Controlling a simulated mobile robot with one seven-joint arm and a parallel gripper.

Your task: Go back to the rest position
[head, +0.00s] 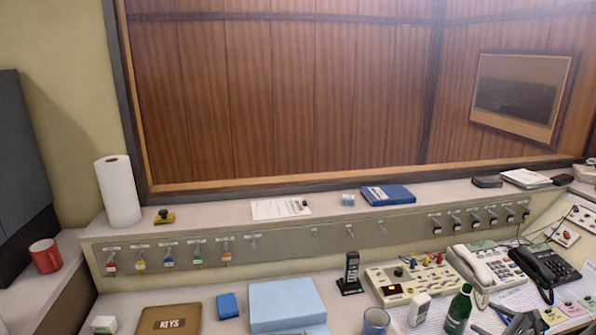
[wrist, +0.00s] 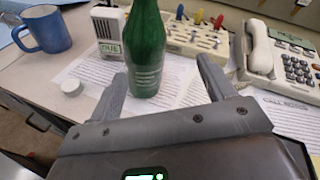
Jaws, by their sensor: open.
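My gripper (wrist: 163,78) shows in the wrist view with its two grey fingers spread wide. A green bottle (wrist: 146,45) stands upright on the desk, seen between the fingertips in the picture. No contact between the bottle and the fingers is visible, and I cannot tell how far apart they are. In the head view the same bottle (head: 459,308) stands near the bottom edge, right of centre.
Papers cover the desk. A blue box (head: 286,303) and brown KEYS case (head: 168,320) lie left.

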